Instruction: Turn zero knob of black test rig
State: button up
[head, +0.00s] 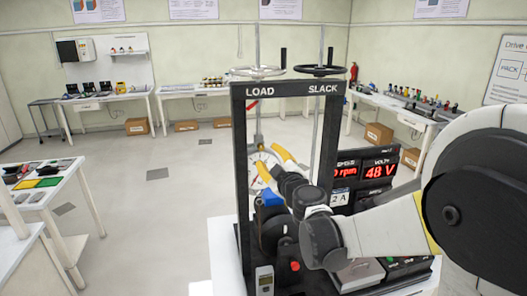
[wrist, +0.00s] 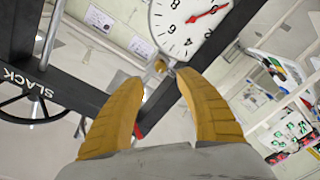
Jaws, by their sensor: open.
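The black test rig (head: 240,130) stands in front of me, with LOAD and SLACK on its top beam. Its white round dial (head: 257,180) has a red needle and is partly hidden by my gripper; it shows upside down in the wrist view (wrist: 183,25). A small metal fitting at the dial's edge (wrist: 160,66) looks like the zero knob, though its exact shape is unclear. My gripper (head: 265,155) has yellow fingers. They are spread open and empty, with the fitting showing just beyond and between the tips in the wrist view (wrist: 163,77). I cannot tell whether they touch it.
Two handwheels, LOAD (head: 258,72) and SLACK (head: 319,70), sit above the rig's beam. A red-digit display (head: 378,172) is right of the frame, partly behind my arm. Benches line the walls. Open floor (head: 150,215) lies left of the rig.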

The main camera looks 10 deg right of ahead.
jog(key=s, duration=0.4)
jog(key=shift+s+d, duration=0.2)
jog(key=s+d+f+m+g+h+b, duration=0.4)
jog(key=s+d+f+m+h+b, duration=0.4)
jog(key=s+f+b, duration=0.5)
jog(key=s+a+f+m+g+y+b, duration=0.1)
jog(key=s+a+f+g+y+b, duration=0.2)
jog(key=s+f, duration=0.5)
jog(key=s+a+f+m+g+y+b, duration=0.1)
jog(key=s+a+f+g+y+b, duration=0.2)
jog(key=s+a+f, duration=0.3)
jog(key=s+f+g+b, duration=0.1)
jog(key=s+f, duration=0.2)
jog(key=f, duration=0.2)
jog(key=shift+d, duration=0.1)
dwell(3.1)
